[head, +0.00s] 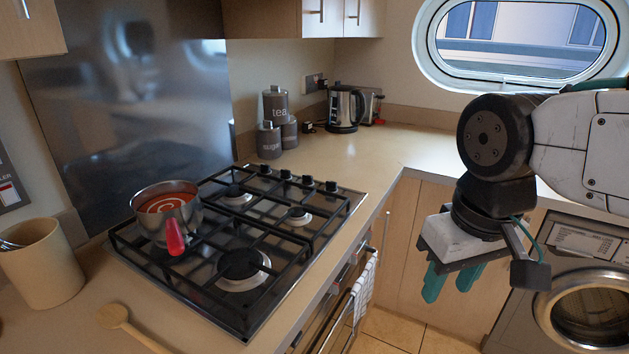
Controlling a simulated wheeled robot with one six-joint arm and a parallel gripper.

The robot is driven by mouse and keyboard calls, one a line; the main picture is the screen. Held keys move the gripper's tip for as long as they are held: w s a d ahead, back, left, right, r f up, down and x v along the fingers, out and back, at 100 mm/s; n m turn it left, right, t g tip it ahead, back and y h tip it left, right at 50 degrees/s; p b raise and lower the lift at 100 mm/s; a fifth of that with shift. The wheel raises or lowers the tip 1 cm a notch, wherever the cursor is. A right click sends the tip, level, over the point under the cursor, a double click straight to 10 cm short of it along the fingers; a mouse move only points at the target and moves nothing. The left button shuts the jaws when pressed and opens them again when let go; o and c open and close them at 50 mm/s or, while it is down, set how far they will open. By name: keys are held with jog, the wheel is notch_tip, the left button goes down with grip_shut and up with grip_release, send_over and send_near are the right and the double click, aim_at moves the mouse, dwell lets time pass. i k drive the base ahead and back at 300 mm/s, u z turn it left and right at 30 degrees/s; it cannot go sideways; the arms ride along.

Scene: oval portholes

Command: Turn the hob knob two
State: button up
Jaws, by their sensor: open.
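The gas hob (349,208) is set in the counter at centre left. A row of several small black knobs stands along its far right edge. Counting from the left, the second knob (286,175) is upright, with nothing touching it. Counting from the right, the second is another knob (308,181); no numbers are readable. My gripper (450,290) is open and empty, with teal fingers pointing down. It hangs to the right of the hob, in front of the cupboards, well apart from the knobs.
A pan of red soup (165,212) with a red handle sits on the hob's left burner. Grey canisters (276,106) and a kettle (345,108) stand behind. A wooden spoon (113,316) and a beige pot (42,264) are at left. The right counter is mostly clear.

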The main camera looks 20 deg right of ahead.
aim_at(308, 180)
jog(key=k, duration=1.05)
jog(key=z, duration=0.8)
jog(key=i, duration=0.85)
jog(key=u, duration=0.5)
jog(key=i, duration=0.75)
jog(key=u, duration=0.6)
